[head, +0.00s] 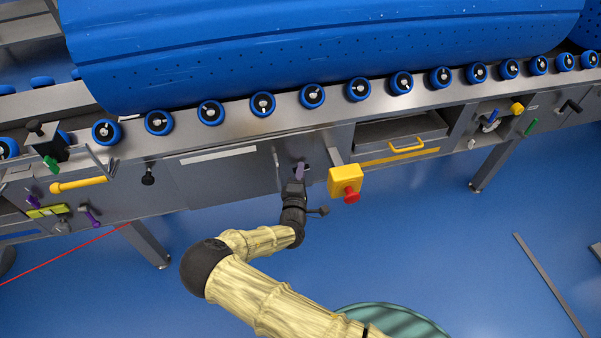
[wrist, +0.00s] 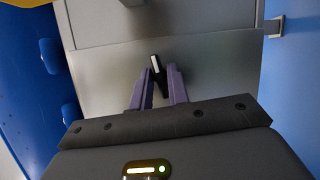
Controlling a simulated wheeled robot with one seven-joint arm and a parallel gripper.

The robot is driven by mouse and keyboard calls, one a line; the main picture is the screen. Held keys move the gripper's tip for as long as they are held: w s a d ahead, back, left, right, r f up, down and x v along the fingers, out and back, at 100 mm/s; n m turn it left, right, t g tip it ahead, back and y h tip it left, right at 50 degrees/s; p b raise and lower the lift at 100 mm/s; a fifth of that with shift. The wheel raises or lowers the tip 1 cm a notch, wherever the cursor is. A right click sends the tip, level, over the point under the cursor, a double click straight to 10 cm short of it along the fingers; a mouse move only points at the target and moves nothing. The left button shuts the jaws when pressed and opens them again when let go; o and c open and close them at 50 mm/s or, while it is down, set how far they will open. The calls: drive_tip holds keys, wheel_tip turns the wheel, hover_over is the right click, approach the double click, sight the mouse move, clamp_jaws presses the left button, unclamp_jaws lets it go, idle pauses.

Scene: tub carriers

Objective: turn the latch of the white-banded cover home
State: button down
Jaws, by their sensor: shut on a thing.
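The white-banded cover (head: 215,178) is a grey panel on the front of the conveyor frame, with a white strip along its top, in the head view. My gripper (head: 301,169) is at the frame face just right of it. In the wrist view, the two purple fingers of my gripper (wrist: 160,84) are closed around a small black latch (wrist: 156,67) with a pale stripe on it. The latch stands out from a plain grey face. The fingers hide part of the latch, and its base and exact angle are hard to tell. In the head view, the fingers hide the latch.
A yellow box with a red button (head: 345,182) sits close right of my gripper. A thin upright metal bar (head: 277,170) stands close left. An open drawer with a yellow handle (head: 406,145) is further right. The blue tub (head: 300,50) lies above on rollers.

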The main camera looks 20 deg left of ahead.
drive_tip(key=shift+a, duration=0.25)
drive_tip(key=c, duration=1.4)
unclamp_jaws()
drive_tip(key=shift+d, duration=0.15)
drive_tip(key=s+d, duration=0.1)
drive_tip(key=s, duration=0.4)
drive_tip(key=s+p, duration=0.1)
drive_tip(key=s, duration=0.5)
drive_tip(key=s+d, duration=0.1)
drive_tip(key=s, duration=0.5)
drive_tip(key=shift+s+d+f+p, duration=0.15)
drive_tip(key=shift+d+f+p, duration=0.2)
drive_tip(key=shift+p, duration=0.05)
